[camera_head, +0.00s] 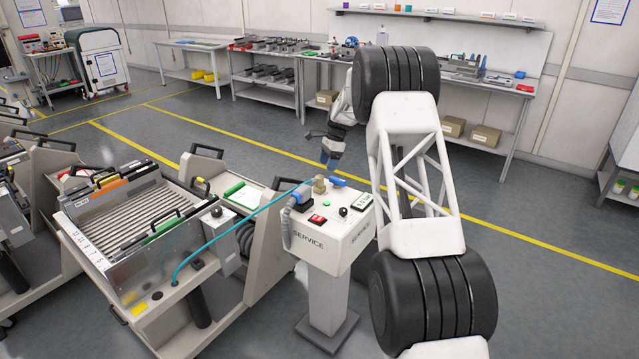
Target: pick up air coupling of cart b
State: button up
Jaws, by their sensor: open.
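A service post (338,240) marked SERVICE stands right of a feeder cart (125,290). A teal hose (235,228) runs from the cart's front corner up to the post top. By its upper end are a beige fitting (319,185) and a blue piece (338,181), probably the air coupling; how they join is too small to tell. I cannot read which cart is b. My gripper (331,161) is open and empty, pointing down above and behind the post top, apart from the coupling as far as I can tell.
A blue-and-grey handle (301,194) with a grey hose sits at the post's left edge. The post top also has a red switch (317,219), a black knob (343,211) and a display (362,202). Another cart (245,190) stands behind left. Floor behind the post is clear.

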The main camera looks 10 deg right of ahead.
aim_at(320, 176)
jog(key=shift+a+r+n+y, duration=0.25)
jog(key=shift+n, duration=0.4)
jog(key=shift+a+r+n+y, duration=0.25)
jog(key=shift+n, duration=0.4)
jog(key=shift+f, duration=0.1)
jog(key=shift+x, duration=1.25)
jog(key=shift+s+f, duration=0.1)
jog(key=shift+x, duration=2.5)
jog(key=shift+d, duration=0.1)
jog(key=shift+c, duration=0.2)
grip_shut()
